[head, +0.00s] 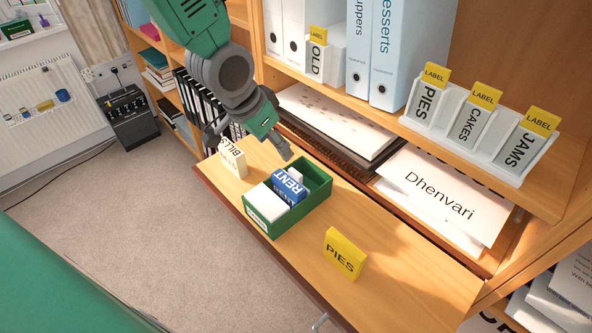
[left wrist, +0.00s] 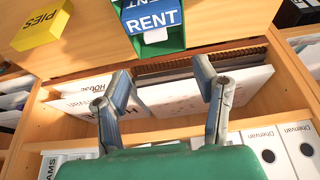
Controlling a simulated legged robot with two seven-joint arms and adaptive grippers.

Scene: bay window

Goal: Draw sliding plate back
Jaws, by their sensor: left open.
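A small green open box (head: 318,196) stands on the pulled-out wooden shelf (head: 400,284). It holds white cards at its near end and a blue RENT card (head: 289,187) in the middle. A small white piece (head: 296,175) shows behind the RENT card; it also shows in the left wrist view (left wrist: 155,36). I cannot tell whether it belongs to a sliding plate. My left gripper (head: 250,145) is open and empty, above and behind the box, apart from it. In the left wrist view its fingers (left wrist: 160,88) are spread short of the box. My right gripper is not in view.
A yellow PIES block (head: 345,254) stands right of the box and a BILLS block (head: 232,158) left of it. Behind are papers (head: 445,195), binders and a white label rack (head: 470,145). The shelf's right part is clear.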

